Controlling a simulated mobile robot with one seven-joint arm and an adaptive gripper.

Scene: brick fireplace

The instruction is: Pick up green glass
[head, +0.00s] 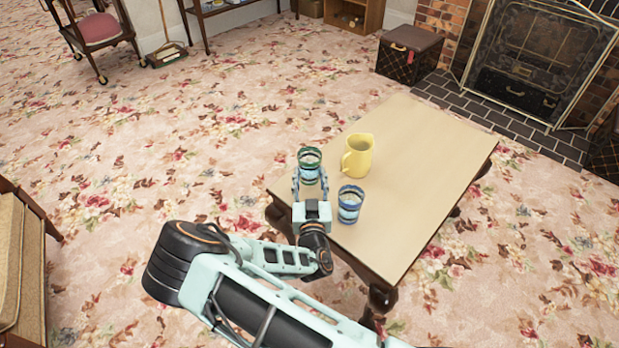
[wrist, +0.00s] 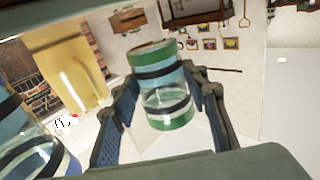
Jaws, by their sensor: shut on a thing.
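The green glass (head: 310,161) has green bands at rim and base and dark and blue stripes between. In the head view it is at the near left corner of the table, at the end of my gripper (head: 310,181). In the wrist view the green glass (wrist: 163,88) stands slightly tilted in the picture between the two fingers of my gripper (wrist: 163,105). The fingers are shut on it, one on each side. I cannot tell whether its base touches the table.
A wooden table (head: 420,190) bears a yellow pitcher (head: 357,156) right of the green glass and a blue-banded glass (head: 350,204) close to my gripper. The table's right part is bare. A patterned box (head: 408,54) stands on the floor behind, by the fireplace (head: 530,50).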

